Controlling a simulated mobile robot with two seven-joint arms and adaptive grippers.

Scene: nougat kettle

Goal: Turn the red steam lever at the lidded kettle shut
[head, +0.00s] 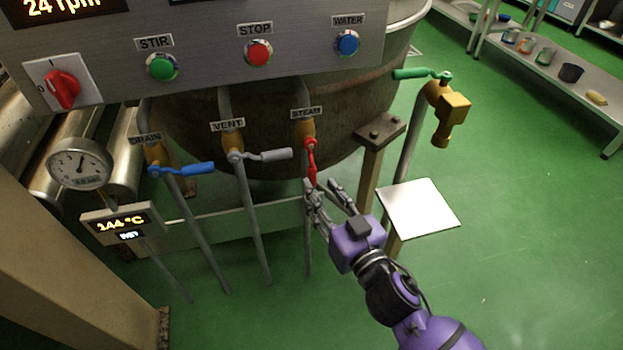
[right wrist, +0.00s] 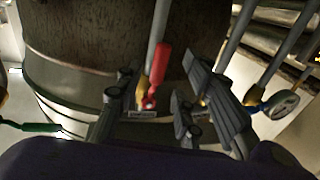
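The red steam lever (head: 312,160) sits on the brass valve under the STEAM label (head: 306,113), at the front of the kettle (head: 190,130). It points downward, along its pipe. My right gripper (head: 322,186) is open just below and beside the lever's lower end. In the right wrist view the red lever (right wrist: 161,66) shows between the two spread fingers of that gripper (right wrist: 157,80), with gaps on both sides; I cannot tell whether a finger touches it. My left gripper is not in view.
A bracket post (head: 380,133) and pale square plate (head: 418,208) stand close at the right. A green-handled brass tap (head: 447,108) is farther right.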

